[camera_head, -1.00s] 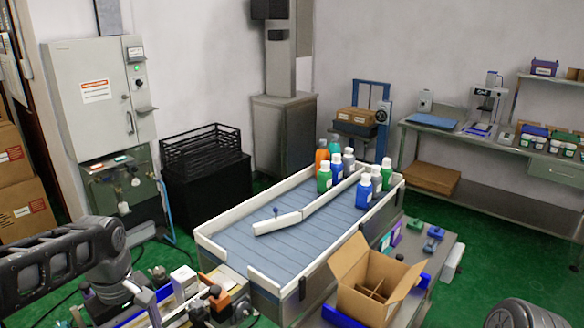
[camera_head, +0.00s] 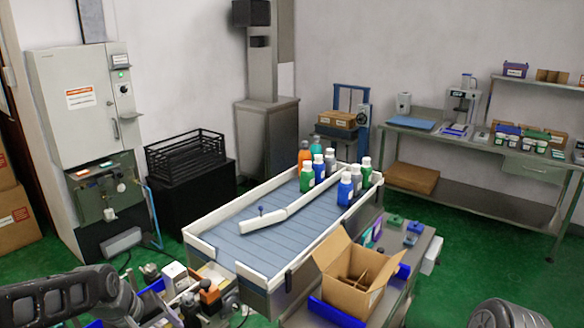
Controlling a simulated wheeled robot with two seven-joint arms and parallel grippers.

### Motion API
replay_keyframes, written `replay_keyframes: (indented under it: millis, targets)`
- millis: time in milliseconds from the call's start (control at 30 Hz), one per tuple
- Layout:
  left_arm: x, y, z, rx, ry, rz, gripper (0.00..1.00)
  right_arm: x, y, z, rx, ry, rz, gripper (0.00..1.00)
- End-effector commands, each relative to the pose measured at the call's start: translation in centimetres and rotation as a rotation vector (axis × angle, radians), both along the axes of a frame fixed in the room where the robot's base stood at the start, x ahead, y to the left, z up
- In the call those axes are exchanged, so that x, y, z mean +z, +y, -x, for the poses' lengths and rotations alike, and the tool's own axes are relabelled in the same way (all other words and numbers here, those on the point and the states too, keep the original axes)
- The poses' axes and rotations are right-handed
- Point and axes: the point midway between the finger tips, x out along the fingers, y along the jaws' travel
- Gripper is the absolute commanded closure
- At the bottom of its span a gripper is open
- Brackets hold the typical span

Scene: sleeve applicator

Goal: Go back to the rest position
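My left arm shows as a dark link at the lower left edge; its gripper is not clearly visible, cut off by the bottom of the picture. Of my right arm only a rounded grey part shows at the bottom right, and its gripper is out of view. A conveyor table (camera_head: 225,231) with white rails stands in the middle. Several bottles stand at its far end, among them a green bottle (camera_head: 307,180), a blue bottle (camera_head: 345,192) and an orange bottle (camera_head: 304,155). An open cardboard box (camera_head: 345,285) with dividers stands at the near right.
A cluttered bench (camera_head: 205,290) lies at the bottom centre-left. A grey cabinet (camera_head: 78,120) and a black crate (camera_head: 185,155) stand at the left. A workbench (camera_head: 440,145) runs along the right wall. Green floor is free at the right.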

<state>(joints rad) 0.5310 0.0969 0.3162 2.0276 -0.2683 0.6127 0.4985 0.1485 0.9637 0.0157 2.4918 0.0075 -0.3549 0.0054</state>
Motion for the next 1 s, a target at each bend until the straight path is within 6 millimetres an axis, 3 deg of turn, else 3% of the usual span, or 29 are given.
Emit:
replay_keyframes:
  millis: [133, 267, 400, 500, 600, 700, 800, 1000]
  targets:
    - [-6.7, -4.6, -0.8, -0.121, -0.077, 0.049, 0.27, 0.0, 0.0, 0.0, 0.0, 0.0, 0.0, 1.0]
    - [-14.9, -10.5, 1.5, -0.226, -0.111, 0.082, 0.27, 0.0, 0.0, 0.0, 0.0, 0.0, 0.0, 1.0]
    - [-22.6, -16.0, 7.9, -0.312, -0.058, 0.091, 0.27, 0.0, 0.0, 0.0, 0.0, 0.0, 0.0, 1.0]
    - [-26.5, -18.7, 13.6, -0.359, 0.027, 0.098, 0.27, 0.0, 0.0, 0.0, 0.0, 0.0, 0.0, 1.0]
    - [-28.8, -20.5, 18.6, -0.398, 0.125, 0.118, 0.27, 0.0, 0.0, 0.0, 0.0, 0.0, 0.0, 1.0]
    - [-30.0, -21.7, 22.1, -0.441, 0.197, 0.131, 0.27, 0.0, 0.0, 0.0, 0.0, 0.0, 0.0, 1.0]
    - [-30.7, -22.5, 23.7, -0.474, 0.228, 0.137, 0.27, 0.0, 0.0, 0.0, 0.0, 0.0, 0.0, 1.0]
    - [-30.6, -22.9, 23.8, -0.486, 0.227, 0.137, 0.27, 0.0, 0.0, 0.0, 0.0, 0.0, 0.0, 1.0]
